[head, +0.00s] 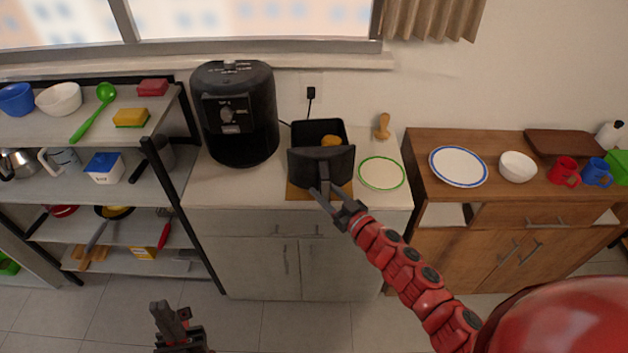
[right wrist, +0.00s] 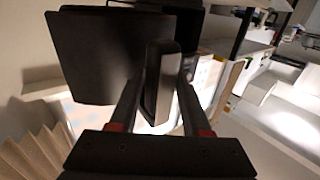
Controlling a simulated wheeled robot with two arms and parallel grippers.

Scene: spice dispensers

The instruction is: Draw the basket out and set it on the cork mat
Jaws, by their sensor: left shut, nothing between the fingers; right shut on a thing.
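The black basket (head: 318,132) is out of the air fryer (head: 236,115) and stands to its right, with a yellow-orange item (head: 331,141) inside. The cork mat (head: 297,192) shows under the basket's front edge; I cannot tell whether the basket touches it. My right gripper (head: 324,187) is shut on the basket's handle. In the right wrist view the handle (right wrist: 160,80) is between the fingers, beside the dark front panel (right wrist: 95,55). My left gripper (head: 172,318) is shut and empty, low in front of the counter.
A green-rimmed plate (head: 382,173) lies close to the right of the basket, with a wooden item (head: 382,126) behind it. A shelf rack (head: 165,130) stands left of the counter. A wooden cabinet (head: 415,150) with dishes stands at the right.

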